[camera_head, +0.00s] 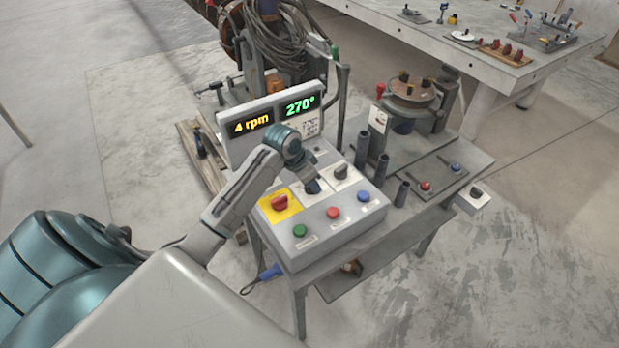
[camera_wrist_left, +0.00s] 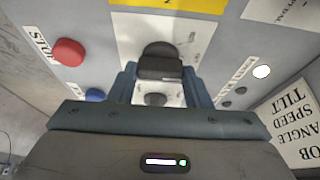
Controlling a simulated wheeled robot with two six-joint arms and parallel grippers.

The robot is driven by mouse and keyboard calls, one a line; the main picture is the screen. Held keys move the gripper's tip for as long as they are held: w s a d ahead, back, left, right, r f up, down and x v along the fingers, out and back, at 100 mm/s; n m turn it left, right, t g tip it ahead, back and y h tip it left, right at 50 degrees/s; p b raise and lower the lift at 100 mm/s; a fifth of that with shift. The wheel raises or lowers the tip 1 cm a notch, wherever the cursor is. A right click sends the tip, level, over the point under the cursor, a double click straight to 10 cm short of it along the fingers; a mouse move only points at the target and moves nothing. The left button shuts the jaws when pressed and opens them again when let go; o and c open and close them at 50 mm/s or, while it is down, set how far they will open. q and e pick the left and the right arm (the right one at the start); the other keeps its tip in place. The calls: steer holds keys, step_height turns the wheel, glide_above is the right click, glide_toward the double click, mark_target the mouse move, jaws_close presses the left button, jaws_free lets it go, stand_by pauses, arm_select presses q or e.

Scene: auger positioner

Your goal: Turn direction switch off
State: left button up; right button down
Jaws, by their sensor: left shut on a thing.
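The grey control box (camera_head: 318,236) stands on a metal cart. Its sloped face has a red knob (camera_head: 279,203) on a yellow plate, a dark knob (camera_head: 342,172) on a white plate, and a middle switch between them. My left gripper (camera_head: 313,186) reaches down over the middle switch and mostly hides it. In the left wrist view, my left gripper (camera_wrist_left: 158,80) has its fingers either side of a black knob (camera_wrist_left: 160,62) on a white plate and is shut on it. The plate's lettering is too small to read. My right gripper is not in view.
Green (camera_head: 300,231), red (camera_head: 333,212) and blue (camera_head: 363,196) buttons line the box's front. A display (camera_head: 272,118) behind reads 4 rpm and 270°. Upright dark tubes (camera_head: 362,150) and a rotary positioner (camera_head: 413,92) stand to the right.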

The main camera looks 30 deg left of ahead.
arm_select(q)
steer(key=o, duration=1)
steer(key=shift+r, duration=0.1)
steer(key=b+v, duration=0.2)
steer(key=v, duration=0.8)
steer(key=shift+s+r, duration=0.2)
steer(key=shift+r, duration=0.1)
steer(key=shift+f, duration=0.1)
